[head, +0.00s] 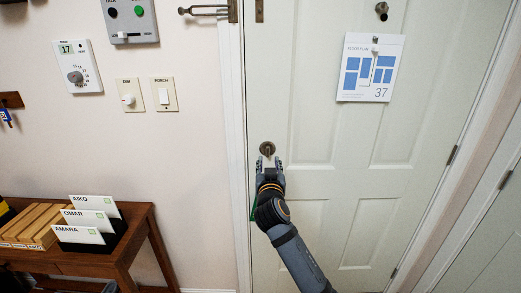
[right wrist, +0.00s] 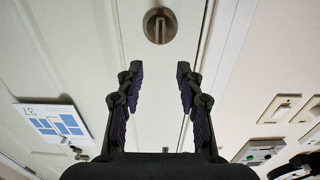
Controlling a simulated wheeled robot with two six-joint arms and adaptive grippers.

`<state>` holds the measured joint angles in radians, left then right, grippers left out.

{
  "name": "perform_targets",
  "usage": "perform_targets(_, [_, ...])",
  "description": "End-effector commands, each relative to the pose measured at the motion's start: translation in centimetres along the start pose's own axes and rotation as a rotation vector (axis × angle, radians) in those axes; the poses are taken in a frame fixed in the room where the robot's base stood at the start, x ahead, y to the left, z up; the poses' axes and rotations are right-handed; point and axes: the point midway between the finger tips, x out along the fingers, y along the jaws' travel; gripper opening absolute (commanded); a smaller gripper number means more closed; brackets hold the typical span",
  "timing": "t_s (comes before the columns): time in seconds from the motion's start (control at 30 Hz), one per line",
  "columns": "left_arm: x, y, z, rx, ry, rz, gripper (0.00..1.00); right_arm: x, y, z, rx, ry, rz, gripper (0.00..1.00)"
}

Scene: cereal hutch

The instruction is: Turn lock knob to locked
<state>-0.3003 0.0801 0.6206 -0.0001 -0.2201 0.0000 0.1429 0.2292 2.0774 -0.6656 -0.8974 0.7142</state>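The lock knob (head: 267,148) is a round bronze plate with a small thumb-turn, low on the left side of the white door (head: 330,130). In the right wrist view the lock knob (right wrist: 160,27) sits at top centre, with its turn piece looking upright. My right gripper (head: 270,162) is just below the knob in the head view. In the right wrist view the right gripper (right wrist: 160,78) is open, with nothing between its fingers. The knob lies beyond the fingertips, in line with the gap and apparently untouched. My left gripper is not seen.
A floor-plan sheet (head: 370,68) hangs on the door, with a round metal fitting (head: 381,9) above. Left on the wall are a dimmer (head: 130,95), a porch switch (head: 164,94), a thermostat (head: 78,67) and an intercom (head: 129,20). A wooden table (head: 110,262) holds cards.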

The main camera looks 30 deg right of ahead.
Motion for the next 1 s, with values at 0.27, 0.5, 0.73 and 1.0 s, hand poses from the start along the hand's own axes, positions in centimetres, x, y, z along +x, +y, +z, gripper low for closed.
perform_targets(0.27, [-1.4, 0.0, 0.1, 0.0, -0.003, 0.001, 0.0, 5.8, 0.0, -0.3, -0.001, -0.002, 0.001, 0.37])
perform_targets(0.5, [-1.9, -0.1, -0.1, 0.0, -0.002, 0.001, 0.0, 9.2, 0.0, -0.1, -0.001, -0.002, 0.0, 0.37])
perform_targets(0.73, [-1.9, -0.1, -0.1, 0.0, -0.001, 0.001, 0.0, 9.8, 0.0, 0.1, -0.001, -0.002, -0.001, 0.37])
perform_targets(1.0, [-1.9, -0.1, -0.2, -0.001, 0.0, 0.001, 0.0, 9.7, 0.0, 0.1, -0.001, -0.002, -0.001, 0.15])
